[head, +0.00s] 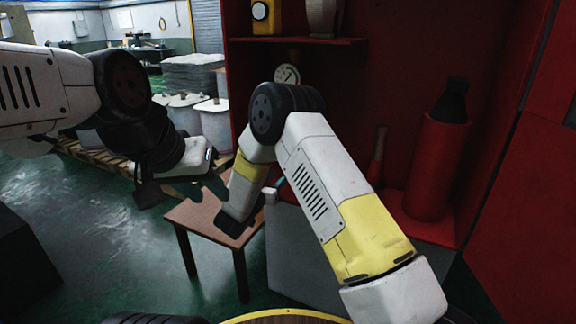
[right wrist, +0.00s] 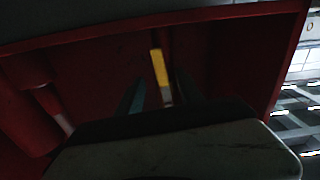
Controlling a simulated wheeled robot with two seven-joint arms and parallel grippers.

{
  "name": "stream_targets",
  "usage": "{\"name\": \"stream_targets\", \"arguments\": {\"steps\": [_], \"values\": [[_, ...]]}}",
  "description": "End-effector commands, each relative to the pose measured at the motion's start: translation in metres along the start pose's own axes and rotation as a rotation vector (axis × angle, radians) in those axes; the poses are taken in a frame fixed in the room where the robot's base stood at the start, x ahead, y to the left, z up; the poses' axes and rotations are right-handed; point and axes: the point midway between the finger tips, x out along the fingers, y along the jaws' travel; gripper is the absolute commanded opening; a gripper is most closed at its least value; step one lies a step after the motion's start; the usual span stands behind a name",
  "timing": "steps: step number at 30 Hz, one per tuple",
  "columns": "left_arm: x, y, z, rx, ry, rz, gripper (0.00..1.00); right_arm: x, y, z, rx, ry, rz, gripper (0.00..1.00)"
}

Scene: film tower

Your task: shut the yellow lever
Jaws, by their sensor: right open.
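The yellow lever (right wrist: 160,70) shows in the right wrist view as a short upright bar with a pale lower end, against the red inside of a cabinet. My right gripper (right wrist: 160,88) is open, with one finger on each side of the lever in the picture; I cannot tell whether either touches it. In the head view only a teal bit of my right gripper (head: 280,184) shows beside the forearm, and the lever is hidden behind my arm.
The red cabinet (head: 400,75) holds a gauge (head: 287,75), a red cylinder (head: 437,165) and a red cone (head: 377,155). Grey drums (head: 215,125) stand behind. Green floor is open at left.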

Motion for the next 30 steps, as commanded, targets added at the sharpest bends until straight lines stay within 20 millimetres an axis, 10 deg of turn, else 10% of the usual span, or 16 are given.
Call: {"name": "stream_targets", "arguments": {"steps": [15, 26, 30], "values": [[0.0, 0.0, 0.0, 0.0, 0.0, 0.0, 0.36, 0.07, 0.001, -0.001, 0.002, 0.002, 0.003, 0.44], [0.0, 0.0, 0.0, 0.0, 0.0, 0.0, 0.36, 0.076, 0.001, -0.001, 0.0, 0.001, 0.001, 0.44], [0.0, 0.0, 0.0, 0.0, 0.0, 0.0, 0.36, 0.076, 0.001, -0.001, 0.0, 0.001, 0.001, 0.16]]}}
